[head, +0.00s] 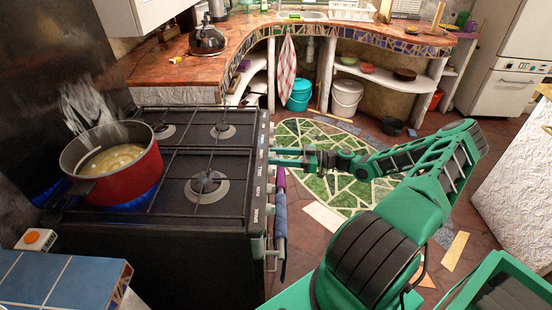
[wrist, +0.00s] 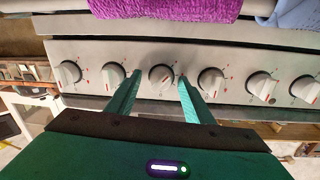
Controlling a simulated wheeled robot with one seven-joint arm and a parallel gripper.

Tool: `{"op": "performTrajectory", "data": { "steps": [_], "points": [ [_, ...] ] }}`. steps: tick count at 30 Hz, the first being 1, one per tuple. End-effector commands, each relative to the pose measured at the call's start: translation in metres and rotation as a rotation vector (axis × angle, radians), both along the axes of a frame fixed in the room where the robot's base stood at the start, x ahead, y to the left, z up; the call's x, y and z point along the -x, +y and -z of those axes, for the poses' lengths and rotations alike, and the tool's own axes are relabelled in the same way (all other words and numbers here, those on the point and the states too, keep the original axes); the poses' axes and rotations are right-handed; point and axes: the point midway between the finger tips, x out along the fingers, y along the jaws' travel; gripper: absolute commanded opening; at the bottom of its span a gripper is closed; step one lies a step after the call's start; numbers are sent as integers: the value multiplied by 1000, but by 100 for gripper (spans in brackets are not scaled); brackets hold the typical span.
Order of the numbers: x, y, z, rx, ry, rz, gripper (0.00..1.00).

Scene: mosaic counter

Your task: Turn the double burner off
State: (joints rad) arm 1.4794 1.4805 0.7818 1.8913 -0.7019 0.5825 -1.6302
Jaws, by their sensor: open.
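A black stove (head: 150,235) stands at the left. Blue flame (head: 128,204) burns under a red pot (head: 125,172) with pale food in it and steam above. The stove's front panel with a row of several white knobs shows in the wrist view. My gripper (head: 275,156) is at this panel, its green fingers open. Which knob belongs to the lit burner is not clear.
A purple cloth (wrist: 165,8) and a blue cloth (wrist: 295,14) hang on the stove's front rail, close to the knobs. Neighbouring knobs (wrist: 113,75) and (wrist: 211,82) sit just outside the fingers. A curved counter (head: 240,60) runs behind. Open floor (head: 335,205) lies right of the stove.

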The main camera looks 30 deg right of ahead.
Motion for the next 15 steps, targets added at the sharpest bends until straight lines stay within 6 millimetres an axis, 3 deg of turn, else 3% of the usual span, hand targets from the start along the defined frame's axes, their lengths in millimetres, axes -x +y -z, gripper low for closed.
{"op": "performTrajectory", "data": {
  "steps": [2,6,7,15],
  "points": [
    [0,0,0,0,0,0,42],
    [0,0,0,0,0,0,9],
    [0,0,0,0,0,1,6],
    [-2,2,0,-7,11,-1,6]
  ]
}}
